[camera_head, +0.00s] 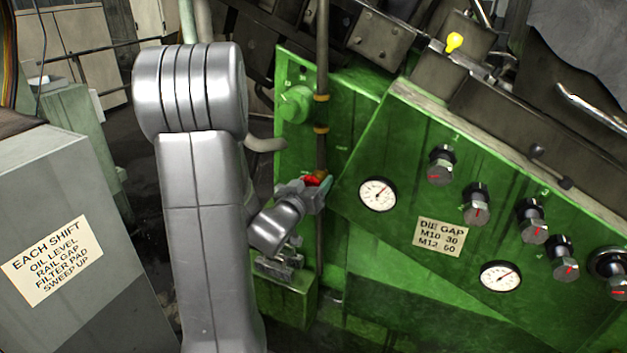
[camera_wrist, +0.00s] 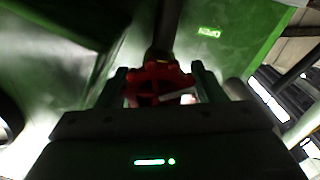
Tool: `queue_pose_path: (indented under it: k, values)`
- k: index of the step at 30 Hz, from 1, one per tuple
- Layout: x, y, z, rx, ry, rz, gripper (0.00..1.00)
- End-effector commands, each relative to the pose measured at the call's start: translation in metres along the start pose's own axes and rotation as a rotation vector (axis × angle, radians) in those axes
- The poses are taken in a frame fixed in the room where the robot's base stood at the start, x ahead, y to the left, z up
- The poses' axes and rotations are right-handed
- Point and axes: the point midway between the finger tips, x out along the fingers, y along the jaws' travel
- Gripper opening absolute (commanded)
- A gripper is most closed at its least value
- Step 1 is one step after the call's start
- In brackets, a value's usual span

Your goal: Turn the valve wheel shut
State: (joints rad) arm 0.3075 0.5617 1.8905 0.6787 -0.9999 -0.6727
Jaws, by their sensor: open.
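The red valve wheel (camera_head: 313,181) sits on a dark vertical pipe (camera_head: 321,80) in front of the green machine. In the head view it is small and partly covered by my gripper (camera_head: 318,190). In the wrist view the wheel (camera_wrist: 158,84) is in the middle, with part of its rim and openings showing. My gripper (camera_wrist: 160,76) is open, with one finger on each side of the wheel. I cannot tell whether the fingers touch the rim. The lower part of the wheel is hidden behind the gripper body.
A green panel with dials and several black knobs (camera_head: 441,165) lies right of the wheel. A "DIE GAP" label (camera_head: 440,237) is on it. A round green knob (camera_head: 296,104) is up left of the wheel. A grey cabinet (camera_head: 60,230) stands at the left.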

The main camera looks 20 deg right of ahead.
Motion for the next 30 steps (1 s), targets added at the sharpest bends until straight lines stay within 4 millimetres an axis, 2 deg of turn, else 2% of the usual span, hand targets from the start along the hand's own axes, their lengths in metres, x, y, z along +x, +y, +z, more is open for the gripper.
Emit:
queue_pose_path:
  k: [9, 14, 15, 23, 30]
  values:
    - [0.0031, 0.0002, 0.0004, 0.000, 0.000, 0.000, 0.62]
    - [0.0029, 0.0001, 0.0003, 0.000, 0.000, 0.000, 0.32]
    - [0.0029, 0.0001, 0.0003, 0.000, 0.000, 0.000, 0.31]
    - [0.0027, -0.0002, 0.0015, 0.028, 0.002, 0.000, 0.31]
    - [0.0027, -0.0007, 0.0041, 0.150, 0.005, 0.001, 0.31]
